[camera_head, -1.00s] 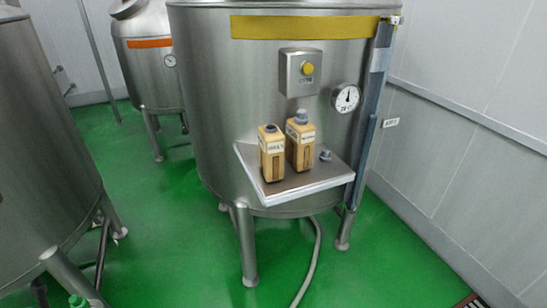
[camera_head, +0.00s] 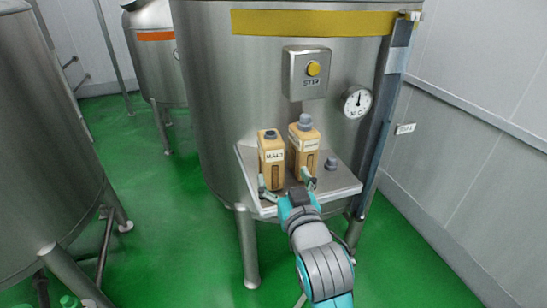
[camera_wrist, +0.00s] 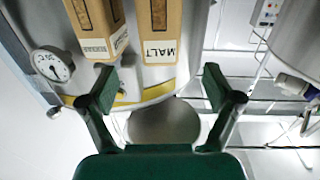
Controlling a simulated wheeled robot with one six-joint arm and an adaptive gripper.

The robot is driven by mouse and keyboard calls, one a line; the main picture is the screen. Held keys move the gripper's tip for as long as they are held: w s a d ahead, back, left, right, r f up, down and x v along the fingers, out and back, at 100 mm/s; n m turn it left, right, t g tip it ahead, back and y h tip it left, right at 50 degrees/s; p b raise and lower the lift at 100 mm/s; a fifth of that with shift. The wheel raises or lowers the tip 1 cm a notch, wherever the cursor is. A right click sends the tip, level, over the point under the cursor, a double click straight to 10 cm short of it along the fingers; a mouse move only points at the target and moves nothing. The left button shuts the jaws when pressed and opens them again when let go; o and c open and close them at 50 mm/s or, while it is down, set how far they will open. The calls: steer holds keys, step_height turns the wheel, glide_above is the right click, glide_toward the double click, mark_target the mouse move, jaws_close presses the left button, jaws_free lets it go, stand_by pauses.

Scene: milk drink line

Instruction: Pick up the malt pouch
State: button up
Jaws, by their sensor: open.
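The malt pouch (camera_head: 271,160) is a tan, box-like pack with a dark cap and a white label. It stands upright at the left of a small metal shelf on the tank. In the wrist view the malt pouch (camera_wrist: 160,50) appears upside down, its MALT label readable beyond the fingertips and roughly centred between them. My gripper (camera_head: 287,187) is in front of the shelf, fingers spread, with nothing between them. In the wrist view my gripper (camera_wrist: 160,82) shows two green finger pads well apart. The pouch's lower part is partly hidden by a finger in the head view.
A similar tan pack (camera_head: 304,148) with a grey cap stands close to the right of the malt pouch. A small grey knob (camera_head: 331,164) is farther right on the shelf (camera_head: 345,183). A gauge (camera_head: 357,101) and a yellow-button box (camera_head: 306,73) are on the tank above.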

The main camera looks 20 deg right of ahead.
mark_target(270, 142)
steer(key=w, duration=0.4)
steer(key=w+r, duration=0.1)
steer(key=w, duration=0.6)
steer(key=shift+w+d+r, duration=0.4)
jaws_close()
